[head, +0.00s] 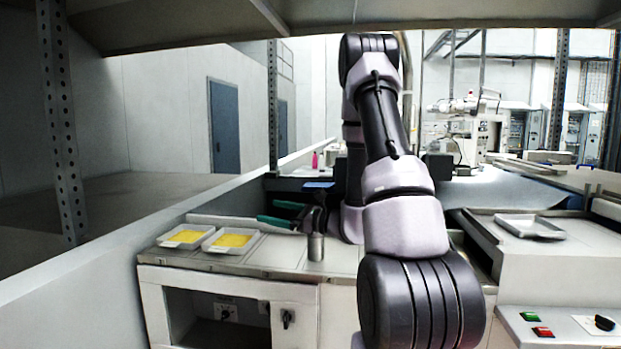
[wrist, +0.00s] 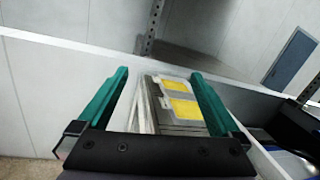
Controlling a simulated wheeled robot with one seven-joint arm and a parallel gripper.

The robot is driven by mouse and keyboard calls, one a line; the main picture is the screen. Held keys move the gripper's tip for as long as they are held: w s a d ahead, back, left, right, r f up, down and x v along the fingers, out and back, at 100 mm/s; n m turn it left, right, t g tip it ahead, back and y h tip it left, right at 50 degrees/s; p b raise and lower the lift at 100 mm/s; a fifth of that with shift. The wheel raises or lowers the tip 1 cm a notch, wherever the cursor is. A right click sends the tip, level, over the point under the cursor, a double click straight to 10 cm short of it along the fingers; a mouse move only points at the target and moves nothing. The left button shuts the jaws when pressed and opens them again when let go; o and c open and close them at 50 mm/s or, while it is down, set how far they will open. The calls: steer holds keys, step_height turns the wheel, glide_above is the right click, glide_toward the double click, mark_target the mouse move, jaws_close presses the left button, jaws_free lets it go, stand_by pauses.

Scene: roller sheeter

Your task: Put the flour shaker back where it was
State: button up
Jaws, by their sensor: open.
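The flour shaker appears to be the small metal cylinder (head: 316,247) standing upright on the counter in the head view. Its upper part meets the dark body of my gripper in the picture, so its top is partly hidden and I cannot tell whether they touch. My gripper (head: 270,212) has green fingers, spread apart and pointing left, above and to the left of the cylinder. In the wrist view, my gripper (wrist: 160,73) is open with nothing between its fingers. The cylinder is not visible in the wrist view.
Two trays with yellow contents, a left one (head: 184,237) and a right one (head: 232,241), stand at the counter's left end. An empty metal tray (head: 530,226) lies on the machine at right. A panel with a green button (head: 529,316) and red button (head: 542,332) is in front.

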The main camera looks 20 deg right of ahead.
steer(key=s+a+r+n+g+h, duration=0.1)
steer(key=s+a+r+n+g, duration=0.3)
steer(key=s+a+n+g, duration=0.25)
steer(key=s+a+r+n+g, duration=0.45)
steer(key=s+n, duration=0.25)
steer(key=s, duration=0.3)
steer(key=s+d+r+n+t+h, duration=0.5)
steer(key=s+d+r+n+h, duration=0.1)
steer(key=d+h, duration=0.4)
steer(key=shift+s+d+r+n+h, duration=0.3)
steer(key=shift+s+r+n, duration=0.1)
steer(key=shift+s, duration=0.5)
